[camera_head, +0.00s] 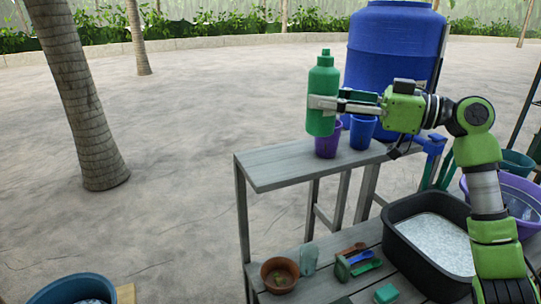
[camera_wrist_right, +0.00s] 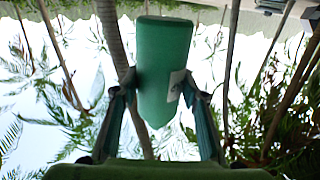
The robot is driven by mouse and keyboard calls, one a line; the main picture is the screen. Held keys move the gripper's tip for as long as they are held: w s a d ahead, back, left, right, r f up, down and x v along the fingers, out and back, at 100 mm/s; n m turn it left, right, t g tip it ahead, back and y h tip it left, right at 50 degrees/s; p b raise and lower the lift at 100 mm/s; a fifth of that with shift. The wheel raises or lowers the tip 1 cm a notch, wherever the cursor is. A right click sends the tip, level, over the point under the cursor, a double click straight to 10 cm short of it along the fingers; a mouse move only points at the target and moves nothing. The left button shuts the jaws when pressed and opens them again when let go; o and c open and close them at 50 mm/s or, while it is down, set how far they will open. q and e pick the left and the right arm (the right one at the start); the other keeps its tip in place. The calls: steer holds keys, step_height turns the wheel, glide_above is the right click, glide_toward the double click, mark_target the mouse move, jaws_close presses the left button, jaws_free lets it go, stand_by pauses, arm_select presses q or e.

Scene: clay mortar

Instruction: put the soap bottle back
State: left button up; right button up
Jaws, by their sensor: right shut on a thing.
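The green soap bottle (camera_head: 322,80) is upright in the head view, above the front part of the grey raised shelf (camera_head: 275,170). My right gripper (camera_head: 322,103) is shut on its body from the right. In the right wrist view, the bottle (camera_wrist_right: 163,70) sits between the two fingers of my right gripper (camera_wrist_right: 160,85), with a pale label on its side. The bottle's lower end overlaps a purple cup (camera_head: 327,145) in the head view; I cannot tell whether they touch. My left gripper is not in view.
A blue cup (camera_head: 362,132) stands beside the purple one. A large blue barrel (camera_head: 393,48) rises behind. The shelf's left part is bare. Below are a black tub (camera_head: 400,215), a brown bowl (camera_head: 279,274), a glass (camera_head: 309,258) and several small coloured tools.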

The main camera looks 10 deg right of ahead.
steer(key=w+a+f+p, duration=0.2)
steer(key=w+a+f, duration=0.1)
steer(key=w+a+f+p, duration=0.3)
steer(key=f, duration=0.1)
steer(key=w+a+f+p, duration=0.3)
steer(key=f, duration=0.1)
steer(key=shift+w+f, duration=0.25)
steer(key=shift+d+f, duration=0.1)
steer(key=shift+f, duration=0.5)
steer(key=o, duration=1.4)
steer(key=shift+s, duration=0.1)
